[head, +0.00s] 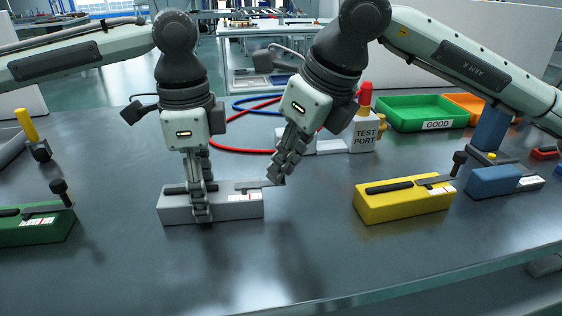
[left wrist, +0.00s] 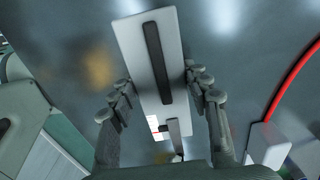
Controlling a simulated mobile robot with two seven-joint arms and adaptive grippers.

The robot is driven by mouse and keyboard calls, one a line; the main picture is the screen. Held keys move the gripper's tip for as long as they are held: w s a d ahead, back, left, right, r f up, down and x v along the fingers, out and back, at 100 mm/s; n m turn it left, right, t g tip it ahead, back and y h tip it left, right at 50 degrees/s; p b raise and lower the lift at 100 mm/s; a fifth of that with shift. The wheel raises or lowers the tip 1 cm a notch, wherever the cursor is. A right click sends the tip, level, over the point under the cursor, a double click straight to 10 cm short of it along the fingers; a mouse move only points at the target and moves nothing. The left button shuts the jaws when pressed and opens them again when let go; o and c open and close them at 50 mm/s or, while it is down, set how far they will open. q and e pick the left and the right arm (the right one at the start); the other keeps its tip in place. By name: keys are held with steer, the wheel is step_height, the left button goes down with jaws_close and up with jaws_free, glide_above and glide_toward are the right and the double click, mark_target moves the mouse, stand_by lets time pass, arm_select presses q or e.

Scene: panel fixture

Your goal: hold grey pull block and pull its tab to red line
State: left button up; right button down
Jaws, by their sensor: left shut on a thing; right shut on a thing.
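The grey pull block (head: 230,208) lies flat on the dark table in the head view and runs lengthwise between the fingers in the left wrist view (left wrist: 133,47). My left gripper (head: 199,203) straddles its middle and is shut on its sides. A grey tab (head: 247,185) lies along the block's right top end, by a white label with small red marks (head: 243,198). My right gripper (head: 276,177) is tilted at that end, shut on the tab's outer end. Its fingers hide the tab's tip, so the tab's alignment with a red line cannot be told.
A green block (head: 35,232) stands left; a yellow block (head: 402,204) and blue block (head: 493,182) stand right. Behind are the TEST PORT box (head: 366,135), green bin (head: 421,112), orange bin (head: 466,104) and red cable (head: 240,151). Table in front of the grey block is clear.

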steer(key=shift+d, duration=0.35)
steer(key=shift+a, duration=1.25)
steer(key=c, duration=1.4)
jaws_free()
steer(key=shift+o, duration=0.2)
steer(key=v, duration=1.2)
steer(key=shift+s, duration=0.15)
arm_select(q)
steer(key=o, duration=1.6)
steer(key=shift+c, duration=0.2)
